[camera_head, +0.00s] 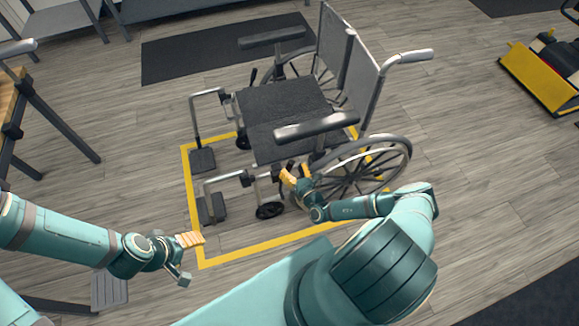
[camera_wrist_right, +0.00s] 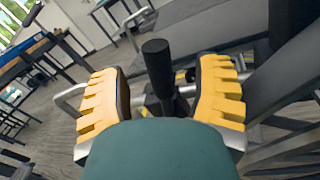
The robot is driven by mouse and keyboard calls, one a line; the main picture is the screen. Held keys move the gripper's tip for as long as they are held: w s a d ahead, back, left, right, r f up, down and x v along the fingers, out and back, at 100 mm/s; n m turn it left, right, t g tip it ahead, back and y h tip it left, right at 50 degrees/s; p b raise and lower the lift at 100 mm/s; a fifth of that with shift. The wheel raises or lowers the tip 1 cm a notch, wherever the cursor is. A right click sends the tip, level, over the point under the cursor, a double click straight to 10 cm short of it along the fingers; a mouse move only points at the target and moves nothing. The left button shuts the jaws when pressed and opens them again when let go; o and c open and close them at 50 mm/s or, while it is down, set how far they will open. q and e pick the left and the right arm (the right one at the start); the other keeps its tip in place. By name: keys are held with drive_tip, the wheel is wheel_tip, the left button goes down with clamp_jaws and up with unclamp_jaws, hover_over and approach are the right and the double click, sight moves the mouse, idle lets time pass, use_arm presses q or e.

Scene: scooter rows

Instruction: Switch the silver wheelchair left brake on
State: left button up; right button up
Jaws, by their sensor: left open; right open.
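The silver wheelchair (camera_head: 275,115) stands with its footrests to the left and its backrest to the right. Its left side, with the large wheel (camera_head: 385,165), is nearest me. My right gripper (camera_head: 296,174) is at that side, below the armrest and ahead of the large wheel. In the right wrist view the black-handled brake lever (camera_wrist_right: 158,68) stands between the open yellow fingers of the right gripper (camera_wrist_right: 165,95), with gaps on both sides. The fingers partly hide the lever in the head view. My left gripper (camera_head: 190,258) is open and empty, left of the wheelchair's front.
A yellow floor outline (camera_head: 187,185) surrounds the wheelchair. The near armrest (camera_head: 315,126) hangs over my right gripper. A wooden-topped table (camera_head: 8,95) is at the left, and a yellow machine (camera_head: 540,78) at the far right.

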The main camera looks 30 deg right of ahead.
use_arm(q)
drive_tip(key=shift+f, duration=0.3)
use_arm(e)
drive_tip(key=shift+w, duration=1.25)
clamp_jaws()
use_arm(q)
drive_tip(key=shift+a, duration=0.1)
